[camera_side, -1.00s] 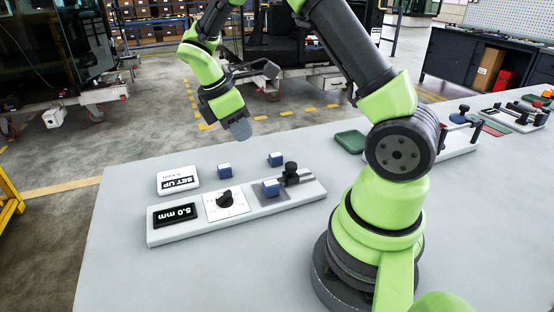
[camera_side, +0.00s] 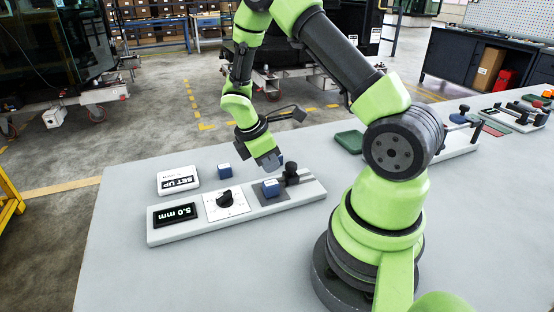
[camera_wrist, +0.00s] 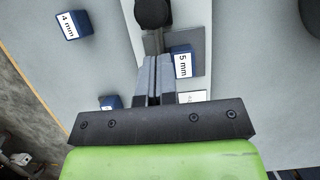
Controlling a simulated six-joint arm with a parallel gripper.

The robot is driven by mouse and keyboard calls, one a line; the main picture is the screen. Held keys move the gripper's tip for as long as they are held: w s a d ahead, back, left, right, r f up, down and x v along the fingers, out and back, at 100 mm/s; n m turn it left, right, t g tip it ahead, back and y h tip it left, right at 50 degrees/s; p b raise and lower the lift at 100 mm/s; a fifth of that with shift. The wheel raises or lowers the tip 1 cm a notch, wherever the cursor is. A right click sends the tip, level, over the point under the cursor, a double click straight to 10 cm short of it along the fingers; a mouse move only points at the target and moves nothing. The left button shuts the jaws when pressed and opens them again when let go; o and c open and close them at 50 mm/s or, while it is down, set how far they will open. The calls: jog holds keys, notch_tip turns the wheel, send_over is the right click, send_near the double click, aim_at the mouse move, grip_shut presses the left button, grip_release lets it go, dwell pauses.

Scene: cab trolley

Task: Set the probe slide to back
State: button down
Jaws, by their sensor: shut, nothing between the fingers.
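The probe slide, with its round black knob (camera_side: 291,170), stands at the right end of the pale fixture bar (camera_side: 312,194). The knob shows at the top of the wrist view (camera_wrist: 152,12). A blue 5 mm block (camera_side: 270,188) sits on the dark plate beside the slide; its label reads in the wrist view (camera_wrist: 183,64). My gripper (camera_side: 271,163) is shut and empty, pointing down above the bar, just left of the knob in the side view. In the wrist view its fingertips (camera_wrist: 153,62) lie below the knob and left of the 5 mm block. Contact cannot be told.
The bar also carries a black dial (camera_side: 225,199) and a display (camera_side: 175,214) reading 5.0 mm. A SET UP sign (camera_side: 178,180) and a blue block (camera_side: 224,171) stand behind it. Another blue block (camera_side: 280,160) is mostly hidden by my gripper. Bare table lies in front.

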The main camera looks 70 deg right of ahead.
aim_at(295, 163)
jog(key=shift+s+d, duration=0.7)
jog(key=s+d, duration=0.3)
jog(key=shift+s+d, duration=0.3)
jog(key=shift+w+a, duration=0.25)
jog(key=w+a, duration=0.1)
jog(key=w+a+r, duration=0.1)
jog(key=w, duration=0.1)
jog(key=shift+a+r, duration=0.15)
jog(key=shift+a, duration=0.2)
jog(key=v, duration=0.8)
jog(key=shift+r, duration=0.35)
jog(key=shift+s, duration=0.1)
